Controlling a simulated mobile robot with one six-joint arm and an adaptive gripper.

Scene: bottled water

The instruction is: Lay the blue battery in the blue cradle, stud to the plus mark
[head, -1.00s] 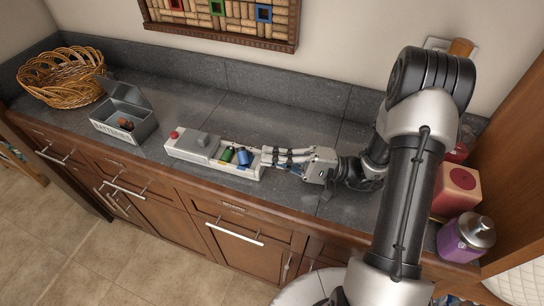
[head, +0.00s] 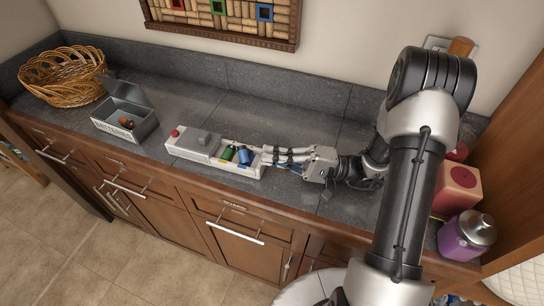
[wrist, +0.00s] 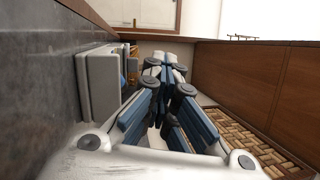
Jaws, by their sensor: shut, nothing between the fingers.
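The blue battery (head: 244,157) lies in the open right part of a pale battery box on the counter, beside a green battery (head: 227,154). I cannot make out the blue cradle, the plus mark or which way the stud points. My gripper (head: 264,152) is shut and empty, low over the box's right end, just right of the blue battery. Whether the fingers touch the battery or the box is too small to tell. In the wrist view my shut fingers (wrist: 168,62) point away, with the box (wrist: 97,82) to their left.
A grey metal bin marked BATTERIES (head: 125,118) stands left of the box, with a wicker basket (head: 62,76) beyond it. A red canister (head: 457,190) and a purple jar (head: 466,237) stand at right. The counter behind the box is clear.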

